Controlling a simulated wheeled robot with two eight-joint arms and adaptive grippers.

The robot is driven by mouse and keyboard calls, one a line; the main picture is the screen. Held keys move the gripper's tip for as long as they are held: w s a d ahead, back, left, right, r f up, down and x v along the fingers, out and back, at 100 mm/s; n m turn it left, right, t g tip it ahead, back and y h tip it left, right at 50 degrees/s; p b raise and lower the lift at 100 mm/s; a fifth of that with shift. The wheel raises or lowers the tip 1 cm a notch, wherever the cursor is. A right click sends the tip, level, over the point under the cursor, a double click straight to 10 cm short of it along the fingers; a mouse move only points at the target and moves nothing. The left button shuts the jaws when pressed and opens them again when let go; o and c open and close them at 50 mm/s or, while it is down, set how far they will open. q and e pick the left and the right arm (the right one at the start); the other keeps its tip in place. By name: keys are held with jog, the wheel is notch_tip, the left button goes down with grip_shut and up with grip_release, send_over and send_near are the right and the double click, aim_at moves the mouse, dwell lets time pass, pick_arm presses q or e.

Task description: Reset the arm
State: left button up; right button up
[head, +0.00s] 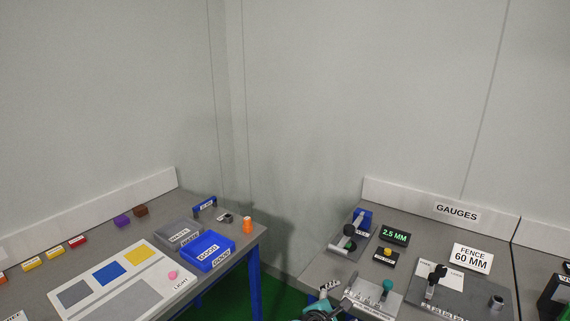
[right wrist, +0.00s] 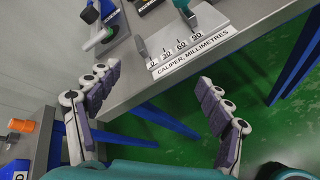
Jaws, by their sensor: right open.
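My right gripper (head: 322,300) shows at the bottom of the head view, at the front edge of the gauges table (head: 320,262). In the right wrist view its two jointed fingers (right wrist: 155,76) are spread wide with nothing between them. Beyond the fingertips lies the caliper plate (right wrist: 196,38), with a 0 to 90 scale and a teal-knobbed slider (right wrist: 183,6). The fingers look apart from the caliper. In the head view the caliper's teal knob (head: 387,285) stands just right of the gripper. My left gripper is not in view.
The gauges table also holds a blue-and-black device (head: 357,226), a 2.5 MM display (head: 395,236) and a fence plate (head: 460,292). The left table holds a blue bin (head: 208,250), an orange cylinder (head: 247,225) and coloured blocks. Green floor (right wrist: 255,120) lies between the tables.

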jog(key=s+d+m+g+y, duration=0.2)
jog(key=s+m+y, duration=0.5)
jog(key=s+m, duration=1.2)
jog(key=shift+s+d+m+g+y, duration=0.3)
jog(key=shift+d+m+g+y, duration=0.05)
jog(key=shift+m+g+y, duration=0.05)
